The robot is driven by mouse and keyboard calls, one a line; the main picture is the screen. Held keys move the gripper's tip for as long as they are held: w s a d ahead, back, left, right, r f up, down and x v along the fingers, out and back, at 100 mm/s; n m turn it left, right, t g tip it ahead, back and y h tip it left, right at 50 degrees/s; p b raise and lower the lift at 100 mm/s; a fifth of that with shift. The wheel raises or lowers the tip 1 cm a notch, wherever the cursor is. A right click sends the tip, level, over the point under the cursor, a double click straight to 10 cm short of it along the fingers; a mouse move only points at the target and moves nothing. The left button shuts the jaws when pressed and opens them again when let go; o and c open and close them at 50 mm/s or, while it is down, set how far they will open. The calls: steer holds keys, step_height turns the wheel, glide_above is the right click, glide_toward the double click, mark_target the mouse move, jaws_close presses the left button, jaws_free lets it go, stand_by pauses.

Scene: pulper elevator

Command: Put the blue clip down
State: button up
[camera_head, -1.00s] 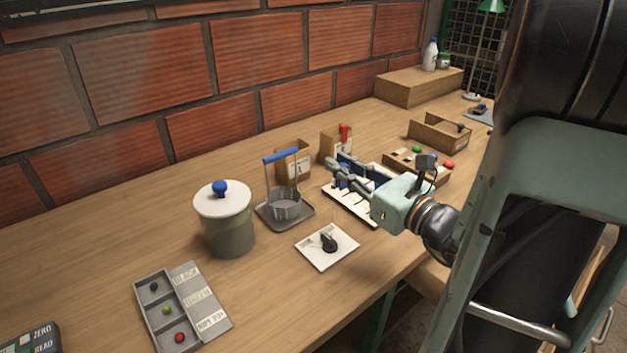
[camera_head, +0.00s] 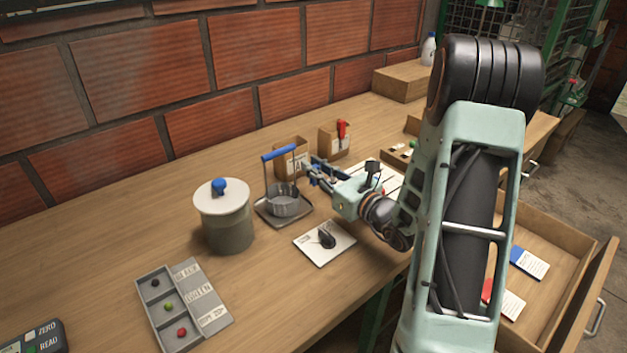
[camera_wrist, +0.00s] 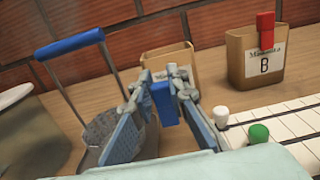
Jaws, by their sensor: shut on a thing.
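My gripper (camera_head: 318,172) is shut on the blue clip (camera_wrist: 164,103), which hangs between the fingertips in the wrist view. The gripper (camera_wrist: 160,84) is over the table, right of the blue-handled basket (camera_head: 284,205). Behind the clip stands a small cardboard box (camera_wrist: 185,62) with a white label partly hidden by the fingers; I cannot tell whether clip and box touch. A second box (camera_wrist: 240,72), labelled B, stands to the right with a red clip (camera_wrist: 265,30) upright on its rim.
A white-lidded pot (camera_head: 226,225) stands left of the basket. A white card (camera_head: 325,243) with a dark object lies in front. A white slatted board (camera_wrist: 285,122) with white and green knobs is at right. An open drawer (camera_head: 560,255) holds cards.

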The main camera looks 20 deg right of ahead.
steer(key=shift+w+f, duration=0.2)
steer(key=shift+f, duration=0.15)
steer(key=shift+w+f+b, duration=0.2)
steer(key=shift+f+b, duration=0.3)
steer(key=shift+f, duration=1.15)
steer(key=shift+f, duration=0.15)
steer(key=o, duration=0.7)
steer(key=shift+o, duration=0.2)
